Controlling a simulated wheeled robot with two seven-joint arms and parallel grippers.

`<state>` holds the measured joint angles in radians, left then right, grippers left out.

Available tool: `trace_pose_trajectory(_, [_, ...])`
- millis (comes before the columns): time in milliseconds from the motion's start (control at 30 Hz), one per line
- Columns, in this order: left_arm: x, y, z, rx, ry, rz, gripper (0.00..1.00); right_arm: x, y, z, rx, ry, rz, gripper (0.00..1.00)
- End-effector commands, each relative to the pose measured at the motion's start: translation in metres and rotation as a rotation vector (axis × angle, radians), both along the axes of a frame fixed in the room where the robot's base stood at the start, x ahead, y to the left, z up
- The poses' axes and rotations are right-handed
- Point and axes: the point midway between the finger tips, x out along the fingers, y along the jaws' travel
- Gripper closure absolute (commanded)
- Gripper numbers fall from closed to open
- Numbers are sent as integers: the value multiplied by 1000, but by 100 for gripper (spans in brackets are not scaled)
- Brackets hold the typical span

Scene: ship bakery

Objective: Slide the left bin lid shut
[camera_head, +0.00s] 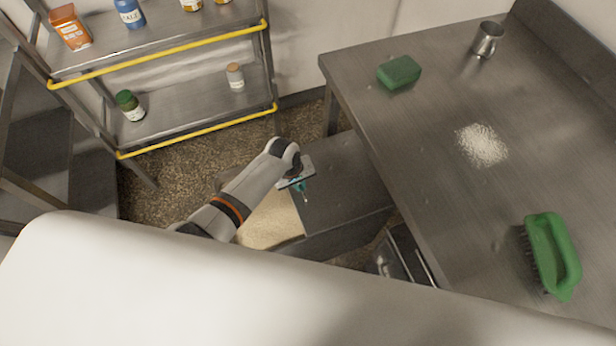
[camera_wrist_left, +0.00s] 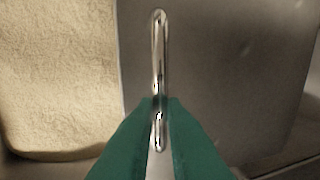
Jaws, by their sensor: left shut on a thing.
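The left bin (camera_head: 318,243) stands on the floor beside the steel table, with pale flour-like contents (camera_head: 272,222) showing on its left side. Its grey sliding lid (camera_head: 345,185) covers the right part of the opening. The lid's metal bar handle (camera_wrist_left: 159,50) runs up the middle of the left wrist view, near the lid's left edge. My left gripper (camera_head: 301,189) is at this handle; its green fingers (camera_wrist_left: 160,120) are shut on it. The contents also show in the left wrist view (camera_wrist_left: 60,75). My right gripper is not in view.
The steel table (camera_head: 430,120) overhangs at the right, holding a green sponge (camera_head: 399,72), a metal cup (camera_head: 488,38), spilled white powder (camera_head: 482,145) and a green brush (camera_head: 552,255). A yellow-railed shelf rack (camera_head: 190,100) stands at the back left. Speckled floor (camera_head: 175,195) is open between.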

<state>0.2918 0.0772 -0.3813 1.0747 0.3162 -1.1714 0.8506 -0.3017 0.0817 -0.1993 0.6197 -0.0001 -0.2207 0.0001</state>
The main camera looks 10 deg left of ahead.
Motion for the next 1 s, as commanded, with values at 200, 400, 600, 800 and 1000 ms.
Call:
trace_pose_trajectory(200, [-39,55,7,8,11,3,100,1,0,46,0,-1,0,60])
trace_pose_trajectory(400, [-73,105,5,6,9,3,100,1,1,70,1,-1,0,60])
trace_pose_trajectory(600, [-100,145,2,5,9,2,100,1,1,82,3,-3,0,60])
trace_pose_trajectory(800, [-116,169,1,3,7,1,100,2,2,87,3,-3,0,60])
trace_pose_trajectory(1000, [-121,178,0,2,5,0,100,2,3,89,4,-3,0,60])
